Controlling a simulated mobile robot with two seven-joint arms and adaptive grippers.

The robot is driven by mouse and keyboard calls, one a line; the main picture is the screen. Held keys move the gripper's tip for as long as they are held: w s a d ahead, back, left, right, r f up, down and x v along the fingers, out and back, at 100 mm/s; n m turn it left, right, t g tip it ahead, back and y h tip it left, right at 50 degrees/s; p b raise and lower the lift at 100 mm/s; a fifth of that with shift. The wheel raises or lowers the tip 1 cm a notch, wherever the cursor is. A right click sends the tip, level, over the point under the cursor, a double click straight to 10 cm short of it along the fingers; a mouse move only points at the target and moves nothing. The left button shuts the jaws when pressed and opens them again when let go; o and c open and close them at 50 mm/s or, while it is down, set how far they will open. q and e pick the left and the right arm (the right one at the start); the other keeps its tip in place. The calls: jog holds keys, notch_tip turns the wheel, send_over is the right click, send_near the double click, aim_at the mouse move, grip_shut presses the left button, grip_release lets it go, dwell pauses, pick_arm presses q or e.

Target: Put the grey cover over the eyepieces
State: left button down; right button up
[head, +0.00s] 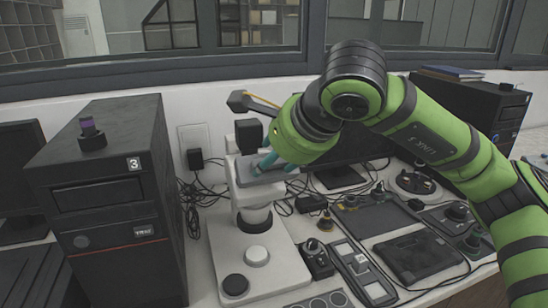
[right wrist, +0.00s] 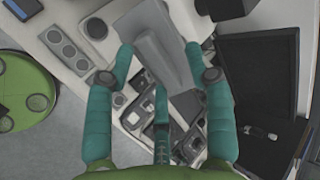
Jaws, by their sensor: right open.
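A white microscope-like stand (head: 272,262) with dark knobs stands on the bench in the middle of the head view. A grey, slab-like piece (head: 258,174), which looks like the cover, is on its upper part. My right gripper (head: 268,161) is at this piece, with teal fingers over it. In the right wrist view the grey piece (right wrist: 163,50) lies between the spread fingers of my right gripper (right wrist: 160,52). The gripper is open; I cannot tell whether a finger touches the piece. A dark block (head: 249,135) sits just behind; I cannot make out the eyepieces clearly. My left gripper is not in view.
A black computer tower (head: 110,205) stands close on the left, with a small dark knob-like object (head: 91,138) on top. Several control panels and a dark tray (head: 418,256) crowd the bench to the right. Cables (head: 192,200) lie behind the stand. A second tower (head: 480,100) is at the back right.

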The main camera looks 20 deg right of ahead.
jog(key=v, duration=1.1)
jog(key=shift+s+r, duration=0.15)
jog(key=shift+r, duration=0.1)
